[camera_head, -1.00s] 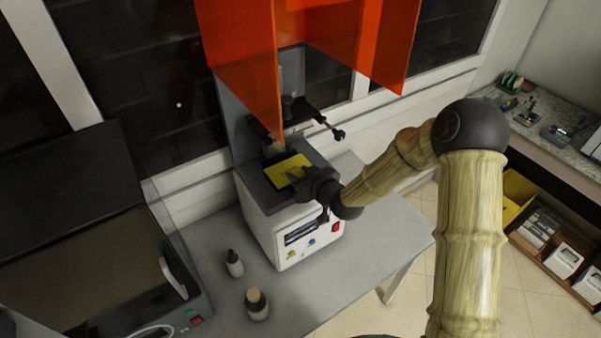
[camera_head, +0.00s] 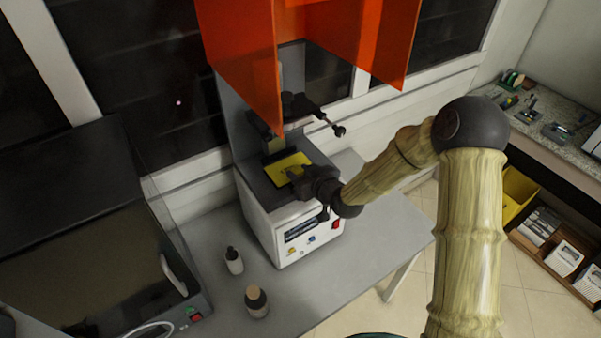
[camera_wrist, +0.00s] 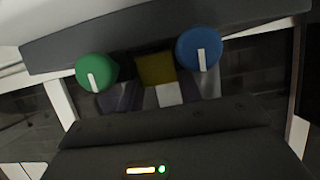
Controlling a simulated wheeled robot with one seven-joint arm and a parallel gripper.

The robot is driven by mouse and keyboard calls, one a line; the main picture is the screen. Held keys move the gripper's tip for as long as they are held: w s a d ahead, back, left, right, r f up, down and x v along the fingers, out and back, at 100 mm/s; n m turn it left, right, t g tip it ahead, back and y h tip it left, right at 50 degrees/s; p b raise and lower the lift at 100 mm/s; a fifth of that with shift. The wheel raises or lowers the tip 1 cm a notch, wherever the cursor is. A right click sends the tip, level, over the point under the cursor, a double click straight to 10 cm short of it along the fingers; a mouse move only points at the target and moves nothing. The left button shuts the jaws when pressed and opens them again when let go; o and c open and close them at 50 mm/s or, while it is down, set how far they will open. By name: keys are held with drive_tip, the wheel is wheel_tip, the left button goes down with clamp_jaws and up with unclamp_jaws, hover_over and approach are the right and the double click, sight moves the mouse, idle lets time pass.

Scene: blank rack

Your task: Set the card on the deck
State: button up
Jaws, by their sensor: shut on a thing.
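The yellow card (camera_head: 288,166) is over the dark deck (camera_head: 262,186) on top of a white machine in the head view. I cannot tell whether it touches the deck or hovers just above it. My gripper (camera_head: 299,173) is shut on the card's near right edge, and its fingers hide that corner. In the wrist view, a small yellow patch (camera_wrist: 155,69), likely the card, shows between the two dark fingers (camera_wrist: 160,96). A green disc (camera_wrist: 96,69) and a blue disc (camera_wrist: 200,48), each with a white mark, show above the fingers.
Orange panels (camera_head: 240,60) hang above the deck, with a dark arm and knob (camera_head: 338,131) below them. Two small bottles (camera_head: 257,300) stand on the grey table (camera_head: 350,255). A dark lidded machine (camera_head: 90,250) is at the left. The table's right side is clear.

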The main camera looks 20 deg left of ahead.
drive_tip(key=shift+f, duration=0.25)
drive_tip(key=o, duration=1)
drive_tip(key=shift+o, duration=0.2)
drive_tip(key=b+v, duration=0.7)
drive_tip(key=v, duration=1)
drive_tip(key=shift+s+r, duration=0.15)
drive_tip(key=shift+r, duration=0.05)
drive_tip(key=shift+d, duration=0.15)
